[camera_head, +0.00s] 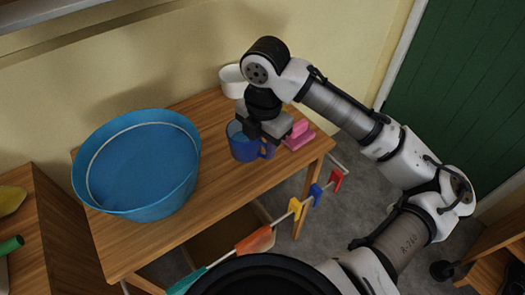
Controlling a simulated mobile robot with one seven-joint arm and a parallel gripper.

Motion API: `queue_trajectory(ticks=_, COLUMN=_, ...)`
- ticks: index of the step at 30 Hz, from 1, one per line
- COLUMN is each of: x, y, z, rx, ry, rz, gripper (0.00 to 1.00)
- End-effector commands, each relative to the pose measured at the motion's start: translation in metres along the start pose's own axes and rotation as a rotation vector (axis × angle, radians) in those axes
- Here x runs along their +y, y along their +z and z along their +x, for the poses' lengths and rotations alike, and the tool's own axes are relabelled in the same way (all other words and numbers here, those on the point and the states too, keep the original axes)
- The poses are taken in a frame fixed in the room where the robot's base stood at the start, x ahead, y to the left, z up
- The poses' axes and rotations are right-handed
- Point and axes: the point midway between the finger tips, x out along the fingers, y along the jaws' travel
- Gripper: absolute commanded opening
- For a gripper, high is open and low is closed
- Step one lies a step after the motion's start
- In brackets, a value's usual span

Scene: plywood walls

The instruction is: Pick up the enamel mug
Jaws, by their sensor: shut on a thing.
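The enamel mug (243,147) is blue with a lighter blue inside. It is at the right part of the wooden table (210,177), with its handle toward the lower right. My gripper (256,134) comes down from above at the mug's right side and is shut on it. The fingertips are partly hidden by the gripper body and the mug. I cannot tell whether the mug's base touches the table.
A large blue basin (181,192) fills the table's left part. A white container (232,82) stands behind the mug, and pink items (299,136) lie close on its right. Coloured clips (316,191) hang on a rail along the table's front.

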Motion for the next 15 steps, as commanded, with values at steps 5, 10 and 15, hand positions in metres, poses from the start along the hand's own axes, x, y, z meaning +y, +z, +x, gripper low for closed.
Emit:
queue_trajectory(ticks=5, x=0.002, y=0.000, z=-0.027, rx=-0.002, ry=0.002, rz=-0.001, gripper=0.00)
queue_trajectory(ticks=10, x=0.002, y=0.001, z=-0.051, rx=-0.002, ry=0.001, rz=0.001, gripper=0.00)
queue_trajectory(ticks=15, x=0.003, y=0.001, z=-0.075, rx=-0.003, ry=0.000, rz=0.001, gripper=0.00)
